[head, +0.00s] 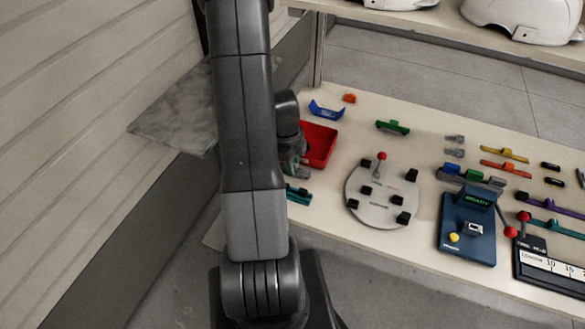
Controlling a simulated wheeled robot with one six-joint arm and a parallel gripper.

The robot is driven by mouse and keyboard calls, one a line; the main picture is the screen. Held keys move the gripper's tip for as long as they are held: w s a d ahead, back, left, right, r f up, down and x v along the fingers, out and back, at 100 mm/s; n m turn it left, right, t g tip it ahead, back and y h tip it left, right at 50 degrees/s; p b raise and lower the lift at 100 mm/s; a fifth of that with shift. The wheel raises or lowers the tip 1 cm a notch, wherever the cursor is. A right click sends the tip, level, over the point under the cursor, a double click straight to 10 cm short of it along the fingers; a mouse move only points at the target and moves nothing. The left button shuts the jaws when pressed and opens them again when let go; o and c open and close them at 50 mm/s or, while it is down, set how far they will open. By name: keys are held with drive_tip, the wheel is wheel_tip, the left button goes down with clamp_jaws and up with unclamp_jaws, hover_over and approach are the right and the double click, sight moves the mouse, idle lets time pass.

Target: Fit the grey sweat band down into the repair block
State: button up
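No grey sweat band can be made out for sure; two small grey pieces (454,146) lie on the table right of centre. A long grey block (448,178) with blue, green and grey parts in it stands behind the blue device; I cannot tell whether it is the repair block. My gripper (300,170) is low over the table's left end, by the red tray and a teal piece (299,195). My arm hides most of it, so its fingers and anything in them do not show clearly.
A red tray (320,145) lies by my arm. A round plate (384,208) with black blocks and a red-knobbed lever stands mid-table. A blue device (466,237) and a black length gauge (550,273) are at right. Orange, purple and green strips lie behind. White helmet shells (522,18) sit above.

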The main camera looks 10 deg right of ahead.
clamp_jaws()
drive_tip(key=shift+r, duration=0.1)
